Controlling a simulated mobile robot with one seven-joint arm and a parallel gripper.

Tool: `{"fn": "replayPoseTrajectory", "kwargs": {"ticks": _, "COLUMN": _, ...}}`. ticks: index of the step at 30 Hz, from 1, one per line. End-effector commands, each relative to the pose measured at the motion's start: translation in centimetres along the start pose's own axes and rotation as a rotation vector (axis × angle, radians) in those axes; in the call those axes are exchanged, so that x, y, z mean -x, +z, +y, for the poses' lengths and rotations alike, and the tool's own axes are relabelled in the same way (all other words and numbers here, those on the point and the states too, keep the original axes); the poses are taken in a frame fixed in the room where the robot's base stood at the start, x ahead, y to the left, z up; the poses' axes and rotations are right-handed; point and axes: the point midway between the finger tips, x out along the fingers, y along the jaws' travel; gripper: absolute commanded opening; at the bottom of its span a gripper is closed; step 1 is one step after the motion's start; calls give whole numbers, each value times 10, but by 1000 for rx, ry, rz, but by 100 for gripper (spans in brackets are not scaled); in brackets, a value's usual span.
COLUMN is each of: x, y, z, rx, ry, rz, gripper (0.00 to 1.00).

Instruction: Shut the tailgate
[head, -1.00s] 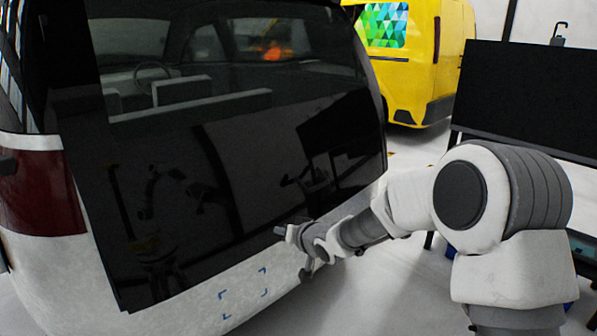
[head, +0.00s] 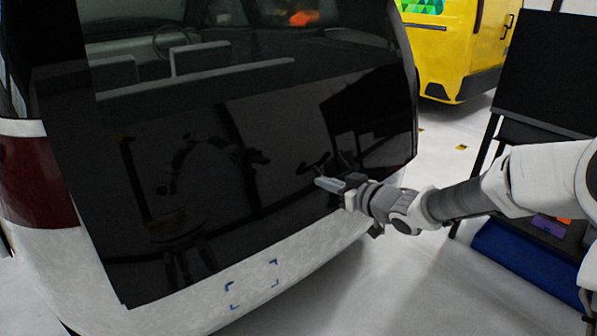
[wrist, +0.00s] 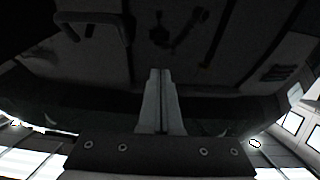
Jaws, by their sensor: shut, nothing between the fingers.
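The tailgate (head: 215,205) is a large, dark, glossy panel across the back of the white vehicle in the head view. It lies close against the body above the white bumper (head: 215,300). Whether it is latched I cannot tell. My gripper (head: 322,184) is shut and empty, in front of the tailgate's lower right part, with its tips touching or very near the surface. In the wrist view my gripper (wrist: 160,75) shows its fingers together, pointing at the dark panel (wrist: 215,75), which fills most of the view and carries reflections.
A yellow van (head: 455,45) stands at the back right. A dark board on a stand (head: 548,75) with a blue bin (head: 520,255) is to the right, near my arm. Pale floor (head: 400,290) is clear between the bumper and the bin.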

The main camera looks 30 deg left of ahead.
Motion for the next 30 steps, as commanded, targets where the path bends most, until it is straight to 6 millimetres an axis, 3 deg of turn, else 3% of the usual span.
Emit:
{"fn": "replayPoseTrajectory", "kwargs": {"ticks": 9, "x": -67, "y": 3, "z": -1, "rx": -1, "ry": -2, "rz": 2, "gripper": 0}}
{"fn": "replayPoseTrajectory", "kwargs": {"ticks": 15, "x": -100, "y": 3, "z": -1, "rx": -2, "ry": -1, "rz": 1, "gripper": 0}}
{"fn": "replayPoseTrajectory", "kwargs": {"ticks": 21, "x": -118, "y": 1, "z": 0, "rx": -1, "ry": 0, "rz": 1, "gripper": 0}}
{"fn": "replayPoseTrajectory", "kwargs": {"ticks": 30, "x": -122, "y": 0, "z": 0, "rx": -2, "ry": 1, "rz": 0, "gripper": 0}}
